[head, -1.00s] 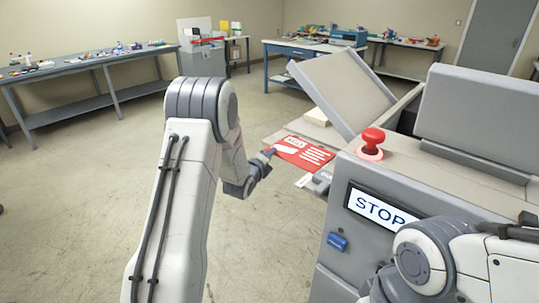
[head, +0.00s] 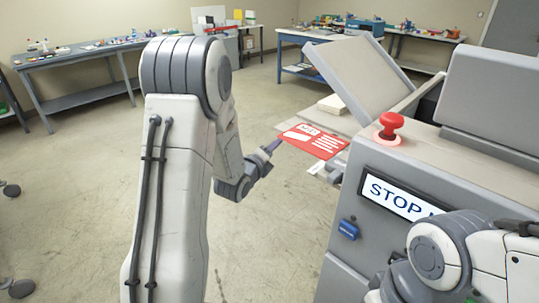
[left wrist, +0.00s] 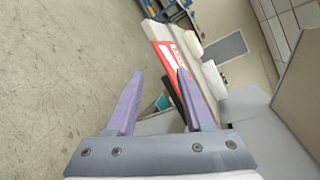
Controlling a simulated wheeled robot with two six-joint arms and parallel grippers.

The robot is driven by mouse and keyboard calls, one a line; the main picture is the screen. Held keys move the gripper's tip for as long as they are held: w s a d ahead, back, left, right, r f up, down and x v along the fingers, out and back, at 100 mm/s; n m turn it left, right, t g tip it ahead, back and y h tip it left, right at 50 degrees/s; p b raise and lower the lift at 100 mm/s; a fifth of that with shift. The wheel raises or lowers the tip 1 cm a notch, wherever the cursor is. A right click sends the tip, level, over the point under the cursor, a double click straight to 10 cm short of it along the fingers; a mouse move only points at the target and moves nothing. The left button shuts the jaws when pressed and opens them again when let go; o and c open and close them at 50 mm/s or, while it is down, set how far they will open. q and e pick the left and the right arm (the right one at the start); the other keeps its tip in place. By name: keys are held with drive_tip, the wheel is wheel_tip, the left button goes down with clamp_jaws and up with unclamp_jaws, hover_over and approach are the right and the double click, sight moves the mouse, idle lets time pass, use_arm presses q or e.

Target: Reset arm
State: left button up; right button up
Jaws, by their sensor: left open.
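My left arm reaches in from the left in the head view, and its gripper (head: 274,147) is at the near left edge of a red and white card (head: 316,141). In the left wrist view my left gripper (left wrist: 160,76) has its two purple fingers spread, with nothing clearly held between them. The red card (left wrist: 167,57) shows just beyond the fingertips there; I cannot tell whether a finger touches it. My right arm shows at the lower right of the head view, with its gripper out of sight.
The grey machine with a red button (head: 390,124) and a STOP label (head: 398,196) stands at the right. Its tilted panel (head: 358,78) rises behind the card. Cluttered workbenches (head: 85,52) line the back wall. Open floor (head: 80,190) lies at the left.

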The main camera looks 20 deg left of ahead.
use_arm(q)
drive_tip(key=shift+v, duration=1.05)
drive_tip(key=s+d+n+g+h+p, duration=0.1)
drive_tip(key=s+d+n+g, duration=0.35)
drive_tip(key=d, duration=0.45)
drive_tip(key=s+d+n+g+h+p, duration=0.1)
drive_tip(key=s+d+n+g+p, duration=0.2)
drive_tip(key=s+d, duration=0.45)
drive_tip(key=s+d+r+n+g, duration=0.1)
drive_tip(key=s+d+n+g, duration=0.1)
drive_tip(key=s, duration=0.5)
drive_tip(key=s+d+r+n+g, duration=0.1)
drive_tip(key=s+d+n+g, duration=0.1)
drive_tip(key=s, duration=0.6)
drive_tip(key=s+d+r+n+g+p, duration=0.1)
drive_tip(key=s+n+g, duration=0.3)
drive_tip(key=s, duration=0.4)
drive_tip(key=shift+d+r+n+y, duration=0.4)
drive_tip(key=shift+d+n, duration=0.15)
drive_tip(key=shift+d, duration=0.2)
